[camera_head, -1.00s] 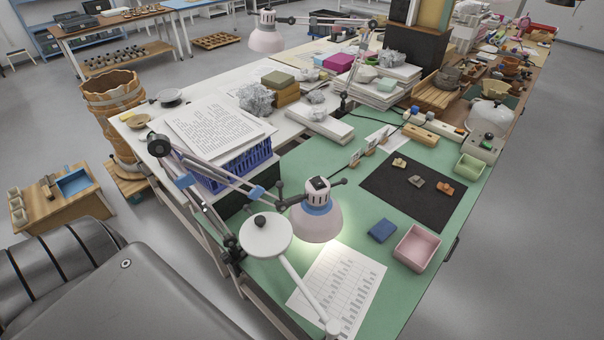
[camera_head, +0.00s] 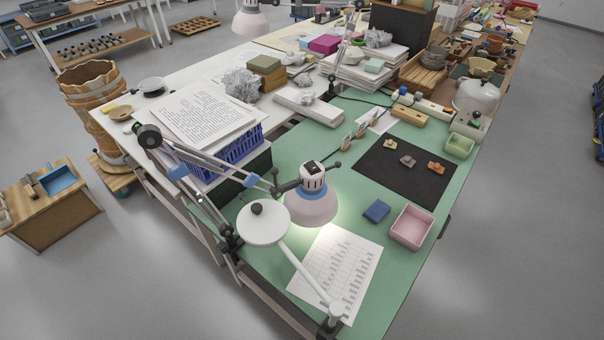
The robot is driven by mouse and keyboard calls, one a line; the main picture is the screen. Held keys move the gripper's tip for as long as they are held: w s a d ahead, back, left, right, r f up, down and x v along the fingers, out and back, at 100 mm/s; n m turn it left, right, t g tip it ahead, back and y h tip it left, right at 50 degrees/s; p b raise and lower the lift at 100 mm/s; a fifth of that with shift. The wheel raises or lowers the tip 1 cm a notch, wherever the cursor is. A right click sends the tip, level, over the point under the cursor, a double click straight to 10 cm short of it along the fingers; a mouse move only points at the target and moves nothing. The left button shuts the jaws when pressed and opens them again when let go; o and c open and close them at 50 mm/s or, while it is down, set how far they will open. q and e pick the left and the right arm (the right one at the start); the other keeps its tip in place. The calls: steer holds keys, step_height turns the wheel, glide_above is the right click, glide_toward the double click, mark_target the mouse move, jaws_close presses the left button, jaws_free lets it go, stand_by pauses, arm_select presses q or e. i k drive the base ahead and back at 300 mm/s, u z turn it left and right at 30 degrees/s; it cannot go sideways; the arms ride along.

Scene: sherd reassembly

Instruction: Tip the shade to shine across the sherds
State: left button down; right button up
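The lamp shade (camera_head: 311,207) is a pale pink-white bell with a blue band, on a jointed arm over the green bench mat. It points down, and its light falls on the green mat and the top of a printed sheet. Several small sherds lie on a black mat (camera_head: 379,179) to the right: a pale one (camera_head: 390,143), a grey-brown one (camera_head: 407,161) and an orange one (camera_head: 436,168). Neither gripper is in view.
A round white disc (camera_head: 263,223) on an arm stands left of the shade. A blue block (camera_head: 376,211) and a pink tray (camera_head: 411,228) lie between the shade and the right edge. A printed sheet (camera_head: 338,272) lies in front. A blue crate (camera_head: 238,151) with papers stands behind left.

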mark_target(315, 203)
steer(key=u, duration=0.95)
steer(key=k, duration=0.55)
steer(key=z, duration=0.2)
